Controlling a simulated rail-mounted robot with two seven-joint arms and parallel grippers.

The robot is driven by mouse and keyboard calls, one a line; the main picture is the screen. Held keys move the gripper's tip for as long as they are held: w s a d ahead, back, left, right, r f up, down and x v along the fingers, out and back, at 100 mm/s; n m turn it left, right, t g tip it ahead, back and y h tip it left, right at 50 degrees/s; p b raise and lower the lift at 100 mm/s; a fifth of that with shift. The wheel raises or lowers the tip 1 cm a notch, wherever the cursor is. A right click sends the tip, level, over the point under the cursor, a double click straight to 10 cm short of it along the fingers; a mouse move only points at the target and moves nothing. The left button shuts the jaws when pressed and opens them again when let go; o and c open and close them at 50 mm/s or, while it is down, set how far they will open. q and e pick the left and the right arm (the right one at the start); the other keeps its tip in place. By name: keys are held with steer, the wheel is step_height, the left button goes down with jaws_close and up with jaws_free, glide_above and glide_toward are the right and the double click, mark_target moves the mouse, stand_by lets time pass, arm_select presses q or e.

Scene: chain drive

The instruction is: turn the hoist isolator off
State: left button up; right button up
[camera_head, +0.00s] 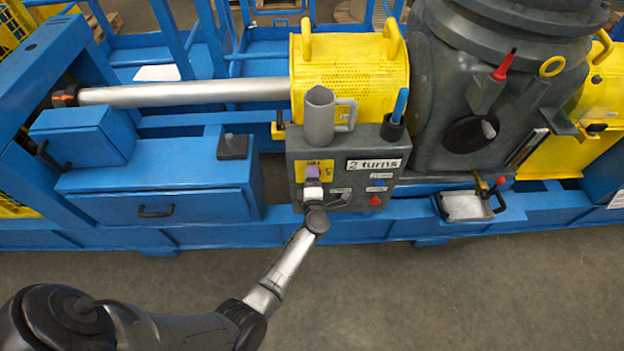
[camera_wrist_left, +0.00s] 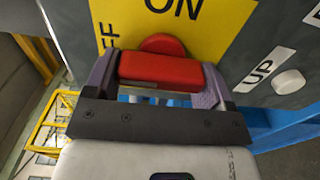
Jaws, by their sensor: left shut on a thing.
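The hoist isolator is a red handle (camera_wrist_left: 158,70) on a yellow plate (camera_wrist_left: 215,35) in the left wrist view. The plate carries the word ON at the top and OFF at the left edge. My left gripper (camera_head: 312,176) is at the front of the grey control box (camera_head: 345,160) in the head view. Its two purple fingers are closed on the sides of the red handle. In the head view the gripper hides the handle. I cannot tell exactly which word the handle points to. My right gripper is not in view.
A "2 turns" sign (camera_head: 374,164), a blue button (camera_head: 380,183) and a red button (camera_head: 376,200) are right of the gripper. A grey mug (camera_head: 319,117) and a dark cup (camera_head: 393,128) stand on the box. The floor in front is clear.

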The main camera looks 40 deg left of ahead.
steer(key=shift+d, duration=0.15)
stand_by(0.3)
arm_select(q)
steer(key=o, duration=0.9)
steer(key=shift+d, duration=0.1)
